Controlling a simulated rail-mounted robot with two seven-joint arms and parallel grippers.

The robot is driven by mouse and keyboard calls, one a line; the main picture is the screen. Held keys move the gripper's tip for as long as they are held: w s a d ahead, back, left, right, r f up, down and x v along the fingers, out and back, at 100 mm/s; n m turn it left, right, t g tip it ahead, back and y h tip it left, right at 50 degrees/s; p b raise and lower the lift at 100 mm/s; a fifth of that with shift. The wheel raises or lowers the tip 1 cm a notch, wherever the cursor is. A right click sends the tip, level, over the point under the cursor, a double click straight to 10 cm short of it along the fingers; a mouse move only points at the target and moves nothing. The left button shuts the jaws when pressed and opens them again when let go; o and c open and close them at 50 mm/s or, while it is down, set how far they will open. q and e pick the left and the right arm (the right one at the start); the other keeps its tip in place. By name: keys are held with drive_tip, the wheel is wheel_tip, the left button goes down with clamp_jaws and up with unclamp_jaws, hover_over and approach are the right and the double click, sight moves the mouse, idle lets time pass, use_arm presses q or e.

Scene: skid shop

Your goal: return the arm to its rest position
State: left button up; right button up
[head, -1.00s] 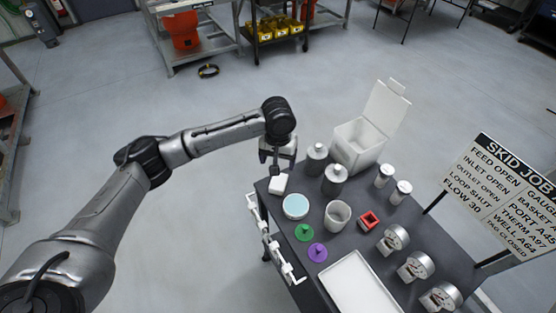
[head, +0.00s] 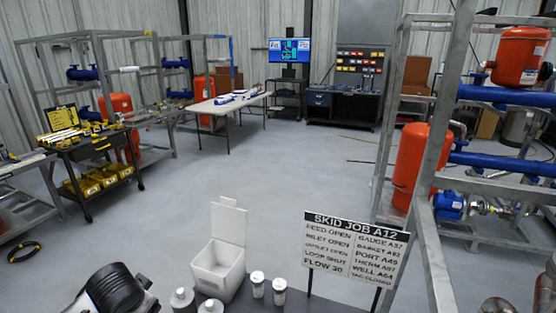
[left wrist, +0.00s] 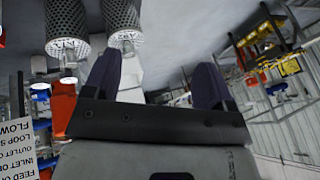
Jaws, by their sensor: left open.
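My left arm shows in the head view only as a black joint (head: 112,290) at the bottom left edge; its gripper is out of that view. In the left wrist view, my left gripper (left wrist: 152,88) has its two dark fingers wide apart. I see nothing held between them. That view is turned over, with the sign's lettering upside down. My right gripper shows in neither view.
A white open-lidded box (head: 218,266), two grey canisters (head: 183,300) and small white-capped jars (head: 257,285) stand along the bench's far side. The sign (head: 355,250) is at its right. Pipe skid frames (head: 395,130) rise at right. Open floor lies beyond.

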use_arm(q)
drive_tip(key=d+r+m+t, duration=0.3)
drive_tip(key=d+r+t, duration=0.25)
drive_tip(key=r, duration=0.25)
drive_tip(key=s+d+t+h, duration=0.2)
drive_tip(key=s+d, duration=0.3)
drive_tip(key=s, duration=0.1)
drive_tip(key=s+d+f+n+g, duration=0.1)
drive_tip(key=s+f+n+g, duration=0.6)
drive_tip(key=s+f, duration=2.3)
use_arm(e)
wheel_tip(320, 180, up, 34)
drive_tip(key=p, duration=3.3)
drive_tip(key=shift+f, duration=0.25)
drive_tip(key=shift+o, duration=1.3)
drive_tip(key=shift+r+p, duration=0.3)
drive_tip(key=shift+p, duration=0.2)
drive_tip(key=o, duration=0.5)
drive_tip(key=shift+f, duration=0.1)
use_arm(q)
wheel_tip(320, 180, up, 35)
drive_tip(key=m+g, duration=0.1)
drive_tip(key=g, duration=0.1)
drive_tip(key=shift+s+d+m+h, duration=0.2)
drive_tip(key=shift+m+h, duration=0.1)
drive_tip(key=shift+m, duration=0.1)
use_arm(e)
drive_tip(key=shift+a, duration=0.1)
